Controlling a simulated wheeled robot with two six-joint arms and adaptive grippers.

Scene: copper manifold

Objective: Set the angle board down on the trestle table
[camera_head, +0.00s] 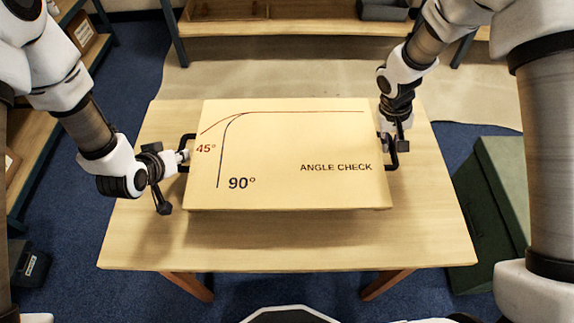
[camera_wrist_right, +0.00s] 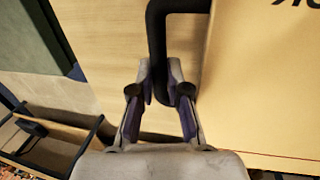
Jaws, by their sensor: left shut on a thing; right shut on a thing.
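The angle board (camera_head: 290,150) is a pale yellow slab marked with 45° and 90° lines and "ANGLE CHECK". It lies level over the middle of the wooden trestle table (camera_head: 290,250). A soft shadow shows below its front edge; I cannot tell surely whether its underside touches the tabletop. My left gripper (camera_head: 182,157) is shut on the black handle at the board's left side. My right gripper (camera_head: 391,143) is shut on the right-side handle (camera_head: 394,165). In the right wrist view, the right gripper's fingers (camera_wrist_right: 163,88) close around that black handle (camera_wrist_right: 156,45), beside the board (camera_wrist_right: 265,90).
Bare tabletop shows around the board, widest at the front. A dark green box (camera_head: 490,215) stands on the floor right of the table. A wooden shelf unit (camera_head: 290,22) with a grey bin (camera_head: 384,10) is at the back. Shelving (camera_head: 40,140) stands at the left.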

